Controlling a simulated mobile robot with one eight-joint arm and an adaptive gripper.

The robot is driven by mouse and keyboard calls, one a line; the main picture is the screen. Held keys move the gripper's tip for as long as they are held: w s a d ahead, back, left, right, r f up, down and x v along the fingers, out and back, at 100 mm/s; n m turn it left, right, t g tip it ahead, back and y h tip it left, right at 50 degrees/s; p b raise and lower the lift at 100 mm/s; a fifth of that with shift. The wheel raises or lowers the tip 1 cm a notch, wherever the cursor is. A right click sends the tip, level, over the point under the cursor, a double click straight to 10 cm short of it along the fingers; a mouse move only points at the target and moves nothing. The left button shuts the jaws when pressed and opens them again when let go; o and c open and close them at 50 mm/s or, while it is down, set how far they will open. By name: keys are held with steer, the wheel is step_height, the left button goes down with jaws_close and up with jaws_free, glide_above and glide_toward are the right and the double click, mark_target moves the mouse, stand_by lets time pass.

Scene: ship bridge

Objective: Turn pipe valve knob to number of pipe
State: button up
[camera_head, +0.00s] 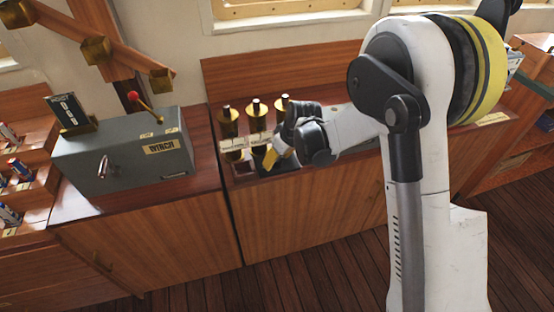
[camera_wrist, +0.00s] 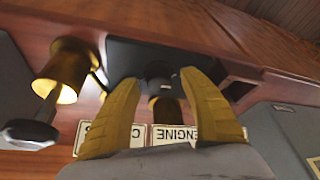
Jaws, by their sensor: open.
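Brass pipes (camera_head: 229,122) stand in a row on the wooden counter, with pale labels below. In the wrist view a brass pipe mouth (camera_wrist: 66,72) is at the left. A black knob (camera_wrist: 158,71) sits by a dark plate (camera_wrist: 130,50), with brass below it. My gripper (camera_wrist: 159,84) is open, its two yellow fingers on either side of the knob in the picture; contact cannot be told. An upside-down label (camera_wrist: 175,134) reads ENGINE; another is mostly covered by a finger. Any number on the knob is unreadable.
A grey winch box (camera_head: 120,155) with a red-tipped lever (camera_head: 137,98) stands on the cabinet at left. A wooden rail with brass fittings (camera_head: 97,49) is above it. Wooden cabinets (camera_head: 300,212) front the counter. Bare plank floor (camera_head: 290,287) lies before them.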

steer(key=shift+c, duration=0.6)
jaws_close()
steer(key=m+h, duration=0.1)
steer(key=m, duration=0.1)
steer(key=m+t, duration=0.1)
steer(key=m, duration=0.2)
steer(key=shift+h+b, duration=0.35)
steer(key=shift+h, duration=0.05)
steer(key=shift+d+m+h, duration=0.1)
steer(key=shift+m+h, duration=0.6)
steer(key=shift+m, duration=1.2)
